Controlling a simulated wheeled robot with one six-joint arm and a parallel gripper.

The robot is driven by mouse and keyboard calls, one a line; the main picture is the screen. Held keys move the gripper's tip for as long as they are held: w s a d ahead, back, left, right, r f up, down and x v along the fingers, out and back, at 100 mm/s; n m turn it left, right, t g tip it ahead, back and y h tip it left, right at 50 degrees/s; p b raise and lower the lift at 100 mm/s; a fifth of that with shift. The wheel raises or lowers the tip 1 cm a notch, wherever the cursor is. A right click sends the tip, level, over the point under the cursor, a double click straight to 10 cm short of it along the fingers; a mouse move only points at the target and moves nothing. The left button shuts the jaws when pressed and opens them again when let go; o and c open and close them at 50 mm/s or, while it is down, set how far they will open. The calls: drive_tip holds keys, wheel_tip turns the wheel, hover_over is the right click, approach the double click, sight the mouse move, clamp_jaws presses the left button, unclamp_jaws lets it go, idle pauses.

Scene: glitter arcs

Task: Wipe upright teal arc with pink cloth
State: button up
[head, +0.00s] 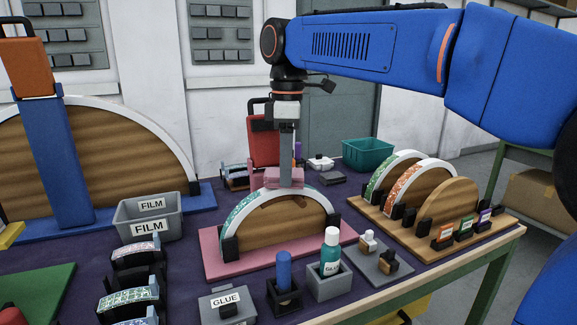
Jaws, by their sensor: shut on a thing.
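The teal glitter arc (241,210) stands upright on a wooden half-disc (275,225), held by black clips on a pink base (216,262). Its band is teal at the left and whitish toward the right. My gripper (286,172) points down above the top of the arc, shut on the folded pink cloth (284,178). The cloth sits at the arc's crown and appears to touch it. The fingertips are partly hidden by the cloth.
A grey FILM bin (121,214) is at left. Green and orange arcs (404,181) stand on a wooden board at right. A red tool (262,140) stands close behind.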

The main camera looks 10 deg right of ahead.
sight(269, 174)
drive_tip(key=shift+s+a, duration=0.15)
drive_tip(key=shift+a, duration=0.35)
drive_tip(key=shift+s+a+f, duration=0.15)
drive_tip(key=shift+s+a, duration=0.05)
drive_tip(key=shift+a, duration=0.4)
drive_tip(key=shift+s+a, duration=0.2)
drive_tip(key=shift+a, duration=0.5)
drive_tip(key=shift+a, duration=0.1)
drive_tip(key=shift+s+a+f, duration=0.1)
drive_tip(key=shift+s+a, duration=0.05)
drive_tip(key=shift+a, duration=0.35)
